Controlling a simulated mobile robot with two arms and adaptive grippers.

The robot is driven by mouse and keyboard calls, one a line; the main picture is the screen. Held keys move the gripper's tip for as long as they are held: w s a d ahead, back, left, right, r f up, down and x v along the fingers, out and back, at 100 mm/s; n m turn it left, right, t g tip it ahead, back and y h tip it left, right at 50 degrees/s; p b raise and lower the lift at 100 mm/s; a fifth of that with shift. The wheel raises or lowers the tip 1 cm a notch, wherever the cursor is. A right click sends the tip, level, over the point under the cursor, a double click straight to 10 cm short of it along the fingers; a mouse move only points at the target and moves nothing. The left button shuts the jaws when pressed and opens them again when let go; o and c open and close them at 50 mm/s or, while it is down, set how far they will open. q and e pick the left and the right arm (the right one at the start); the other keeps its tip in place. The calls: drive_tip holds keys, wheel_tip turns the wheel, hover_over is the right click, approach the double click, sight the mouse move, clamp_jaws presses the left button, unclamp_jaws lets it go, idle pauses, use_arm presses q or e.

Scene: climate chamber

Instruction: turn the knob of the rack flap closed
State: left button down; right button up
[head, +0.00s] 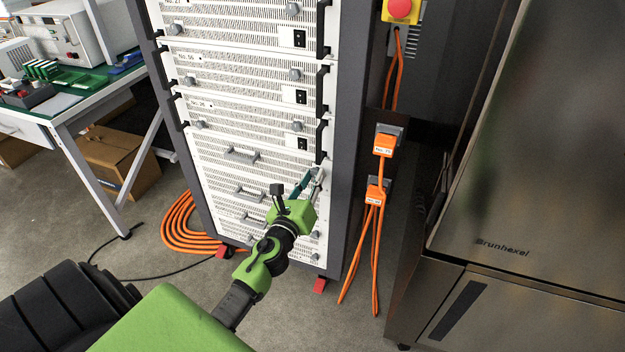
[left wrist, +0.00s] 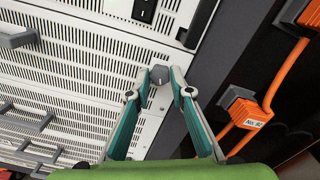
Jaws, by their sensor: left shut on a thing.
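The grey knob (left wrist: 159,75) sits near the right edge of the white perforated rack flap (left wrist: 110,75). My left gripper (left wrist: 160,84) is shut on the knob, with one teal finger on each side of it. In the head view my left gripper (head: 312,174) reaches up to the right side of the rack's lower part, and its fingers largely hide the knob there. The white flap (head: 222,170) stands upright in the rack front; I cannot tell its exact angle. My right gripper is not in view.
Above are rack units with black handles (head: 321,90) and black switches (head: 302,97). Lower panels carry grey handles (head: 249,192). Orange cables (head: 372,235) hang at the rack's right side, near a steel cabinet (head: 530,190). A workbench (head: 85,95) stands left.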

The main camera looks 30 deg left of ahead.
use_arm(q)
drive_tip(key=n, duration=0.3)
drive_tip(key=shift+n, duration=0.4)
drive_tip(key=n, duration=0.2)
drive_tip(key=shift+n, duration=1.3)
drive_tip(key=n, duration=0.3)
drive_tip(key=shift+r+p, duration=0.1)
drive_tip(key=shift+p, duration=0.3)
drive_tip(key=shift+n, duration=0.9)
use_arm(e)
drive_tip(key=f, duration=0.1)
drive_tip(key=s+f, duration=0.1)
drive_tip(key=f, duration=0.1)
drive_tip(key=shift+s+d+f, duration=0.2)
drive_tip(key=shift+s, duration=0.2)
use_arm(q)
drive_tip(key=shift+n, duration=0.3)
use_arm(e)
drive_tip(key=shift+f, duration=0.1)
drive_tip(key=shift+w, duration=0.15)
